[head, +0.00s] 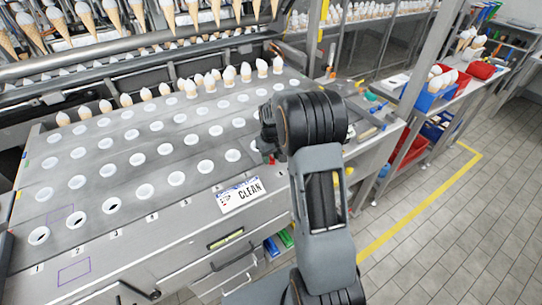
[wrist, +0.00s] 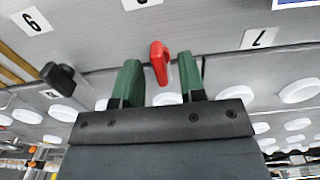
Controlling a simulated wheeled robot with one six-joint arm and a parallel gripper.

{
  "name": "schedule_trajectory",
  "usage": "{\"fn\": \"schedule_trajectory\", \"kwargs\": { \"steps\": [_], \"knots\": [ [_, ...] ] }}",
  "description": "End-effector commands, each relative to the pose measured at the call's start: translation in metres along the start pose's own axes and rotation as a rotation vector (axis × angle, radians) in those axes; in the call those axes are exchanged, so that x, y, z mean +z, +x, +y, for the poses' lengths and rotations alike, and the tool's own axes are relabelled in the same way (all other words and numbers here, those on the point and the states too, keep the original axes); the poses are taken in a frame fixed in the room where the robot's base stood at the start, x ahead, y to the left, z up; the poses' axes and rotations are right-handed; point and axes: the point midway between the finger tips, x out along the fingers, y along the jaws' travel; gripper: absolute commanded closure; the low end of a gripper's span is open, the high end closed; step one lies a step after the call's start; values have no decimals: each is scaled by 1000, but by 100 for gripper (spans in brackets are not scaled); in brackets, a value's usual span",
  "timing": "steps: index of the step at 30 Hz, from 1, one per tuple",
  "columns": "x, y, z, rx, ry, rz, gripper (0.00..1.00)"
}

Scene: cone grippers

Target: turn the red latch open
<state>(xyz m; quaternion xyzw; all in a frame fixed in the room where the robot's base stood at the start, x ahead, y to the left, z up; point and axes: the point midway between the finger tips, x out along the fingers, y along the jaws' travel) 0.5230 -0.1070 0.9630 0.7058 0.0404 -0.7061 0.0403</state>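The red latch (wrist: 159,62) is a small upright red tab on the metal worktop. In the wrist view it stands just beyond and between the tips of my two green fingers. My gripper (wrist: 158,68) is open, with a gap on either side of the latch and no clear contact. In the head view a small red bit of the latch (head: 271,158) shows beside my gripper (head: 267,146). My arm hides much of the gripper there, and the fingers are hard to make out.
A black knob (wrist: 58,76) stands left of the latch in the wrist view. The metal worktop (head: 110,140) has rows of white-rimmed holes, with cones along its back. A CLEAN sign (head: 240,194) lies near its front edge. A blue bin (head: 432,96) stands at the right.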

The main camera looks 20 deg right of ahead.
Motion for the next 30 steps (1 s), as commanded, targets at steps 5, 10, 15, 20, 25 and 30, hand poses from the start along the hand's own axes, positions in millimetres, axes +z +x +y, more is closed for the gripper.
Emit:
{"fn": "schedule_trajectory", "kwargs": {
  "steps": [5, 10, 15, 20, 25, 30],
  "knots": [
    [0, 0, 0, 0, 0, 0, 73],
    [0, 0, 0, 0, 0, 0, 90],
    [0, 0, 0, 0, 0, 1, 100],
    [0, -1, 0, 0, 2, 1, 100],
    [0, 0, 0, 0, 35, 1, 100],
    [0, 0, 0, 1, 127, 2, 100]
  ]
}}
